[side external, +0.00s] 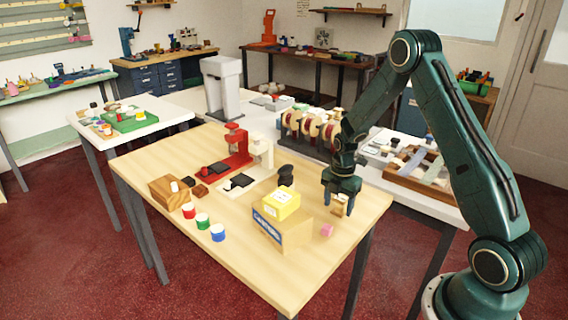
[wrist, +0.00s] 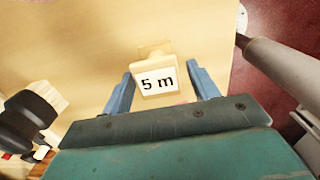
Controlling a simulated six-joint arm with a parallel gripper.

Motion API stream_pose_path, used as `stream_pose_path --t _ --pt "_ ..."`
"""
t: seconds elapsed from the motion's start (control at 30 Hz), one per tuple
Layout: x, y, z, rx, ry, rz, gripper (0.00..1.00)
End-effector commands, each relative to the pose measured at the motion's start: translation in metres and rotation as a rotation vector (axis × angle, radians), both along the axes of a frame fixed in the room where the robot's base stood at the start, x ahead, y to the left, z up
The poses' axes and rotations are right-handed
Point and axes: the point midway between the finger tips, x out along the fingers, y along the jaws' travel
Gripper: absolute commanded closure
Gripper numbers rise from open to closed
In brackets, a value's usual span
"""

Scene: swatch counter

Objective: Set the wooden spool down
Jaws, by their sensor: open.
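The wooden spool (side external: 340,209) is pale tan and stands near the right edge of the light wood table (side external: 280,290), at or just above its surface. In the wrist view the spool (wrist: 154,50) carries a white "5 m" label and sits between my two blue fingers. My gripper (side external: 341,200) points down over the spool, its fingers open on either side. In the wrist view a gap shows between each finger of my gripper (wrist: 160,82) and the spool. The spool's lower end is partly hidden.
A small pink block (side external: 326,230) lies in front of the spool. The table's front right area is clear.

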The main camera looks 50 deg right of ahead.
Motion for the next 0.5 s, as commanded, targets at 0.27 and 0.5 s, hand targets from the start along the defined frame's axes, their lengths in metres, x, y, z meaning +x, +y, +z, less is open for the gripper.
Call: stream_pose_path --t 0.27,0.5 --pt "0.001 0.0 0.037 -0.002 -0.005 0.0 0.4" --pt "0.001 0.0 0.076 -0.002 -0.004 0.0 0.4"
